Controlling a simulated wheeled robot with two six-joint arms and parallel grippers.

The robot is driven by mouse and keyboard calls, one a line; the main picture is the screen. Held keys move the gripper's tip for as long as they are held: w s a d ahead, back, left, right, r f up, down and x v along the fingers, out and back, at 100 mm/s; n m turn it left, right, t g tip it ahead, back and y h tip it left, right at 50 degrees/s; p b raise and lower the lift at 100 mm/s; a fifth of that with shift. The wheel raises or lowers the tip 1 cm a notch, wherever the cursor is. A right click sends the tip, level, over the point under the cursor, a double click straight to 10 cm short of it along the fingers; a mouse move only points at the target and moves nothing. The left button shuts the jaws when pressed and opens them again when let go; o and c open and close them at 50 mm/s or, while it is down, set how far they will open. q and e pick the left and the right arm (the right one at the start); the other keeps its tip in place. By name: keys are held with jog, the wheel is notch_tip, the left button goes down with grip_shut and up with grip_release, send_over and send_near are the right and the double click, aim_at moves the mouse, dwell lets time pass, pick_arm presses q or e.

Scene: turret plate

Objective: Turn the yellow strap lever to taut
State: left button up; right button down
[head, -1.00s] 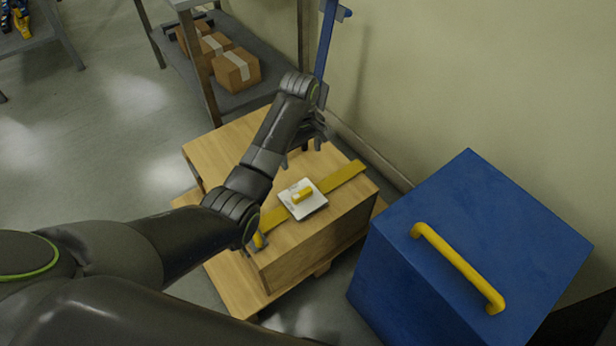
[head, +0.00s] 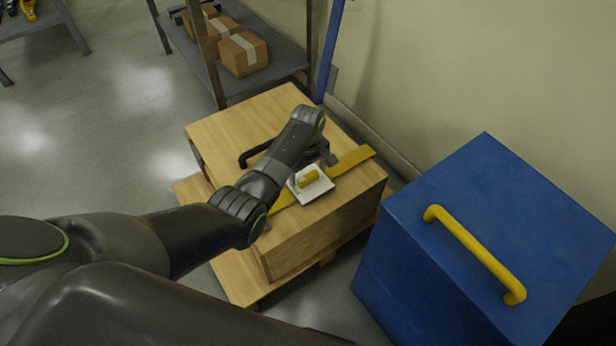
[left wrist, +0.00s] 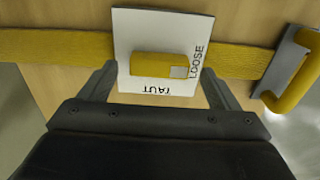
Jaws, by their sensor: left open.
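The yellow lever (head: 309,178) sits on a white plate (head: 314,194) on top of the wooden crate. In the left wrist view the lever (left wrist: 150,65) lies along the strap, its grey end towards the word LOOSE at the plate's right edge. The word TAUT is upside down at the plate's lower edge. A yellow strap (head: 352,161) passes under the plate. My left gripper (head: 325,160) is over the plate, fingers apart on either side of the lever, with nothing between them gripped. Its fingers (left wrist: 159,68) show in the left wrist view. My right gripper is not in view.
The wooden crate (head: 285,243) stands on a pallet. A blue box (head: 420,265) with a yellow handle (head: 475,253) stands to the right. A shelf (head: 270,82) with cardboard boxes (head: 243,54) is behind.

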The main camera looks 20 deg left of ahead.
pick_arm(q)
jog(key=shift+f, duration=0.7)
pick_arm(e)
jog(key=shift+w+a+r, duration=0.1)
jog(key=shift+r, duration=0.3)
pick_arm(q)
jog(key=c, duration=1)
